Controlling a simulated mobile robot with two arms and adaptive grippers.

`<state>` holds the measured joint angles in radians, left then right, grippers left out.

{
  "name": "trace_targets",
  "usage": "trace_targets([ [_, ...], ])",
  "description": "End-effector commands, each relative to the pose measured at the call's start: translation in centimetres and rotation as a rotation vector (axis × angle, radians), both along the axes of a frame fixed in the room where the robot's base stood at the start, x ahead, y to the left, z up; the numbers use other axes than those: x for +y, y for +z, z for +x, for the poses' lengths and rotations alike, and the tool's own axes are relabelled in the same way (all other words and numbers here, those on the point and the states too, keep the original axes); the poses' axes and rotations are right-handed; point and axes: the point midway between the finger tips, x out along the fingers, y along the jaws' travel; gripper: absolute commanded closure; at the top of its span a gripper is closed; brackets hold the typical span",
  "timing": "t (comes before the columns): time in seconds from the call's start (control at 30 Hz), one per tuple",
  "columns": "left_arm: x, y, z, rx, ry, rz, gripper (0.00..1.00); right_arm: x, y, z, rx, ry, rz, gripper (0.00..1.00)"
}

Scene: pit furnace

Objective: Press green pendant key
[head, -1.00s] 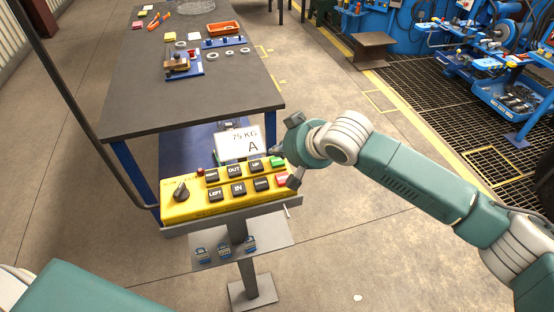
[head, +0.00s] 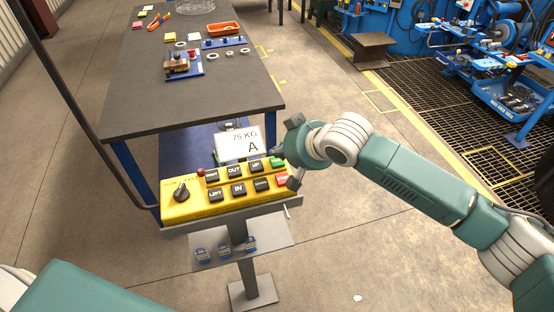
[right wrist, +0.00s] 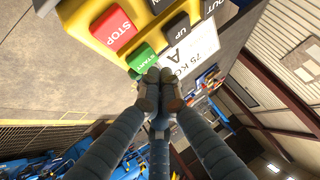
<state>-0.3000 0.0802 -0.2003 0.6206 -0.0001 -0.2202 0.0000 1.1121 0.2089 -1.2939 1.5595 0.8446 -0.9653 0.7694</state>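The yellow pendant (head: 205,206) stands on a grey post with a black knob and several keys. Its green key (head: 277,162) is at the far right corner, above the red STOP key (head: 283,180). In the right wrist view, the green START key (right wrist: 141,58) sits beside the red STOP key (right wrist: 114,29). My right gripper (right wrist: 158,78) has its fingertips together with nothing between them. The tips are close to the green key's edge; I cannot tell whether they touch it. My left gripper is out of view.
A white "75 KG A" card (head: 239,144) stands right behind the pendant, close to the right gripper. A dark-topped table (head: 130,95) is behind it. A small shelf (head: 272,242) on the post holds several small items.

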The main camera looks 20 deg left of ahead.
Motion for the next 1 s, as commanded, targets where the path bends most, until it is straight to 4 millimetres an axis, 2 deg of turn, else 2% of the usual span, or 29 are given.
trace_targets([
  [1.0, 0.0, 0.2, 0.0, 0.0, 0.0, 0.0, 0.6, 0.0, -1.2, 0.0, 0.0, 0.0, 0.0, 1.0],
])
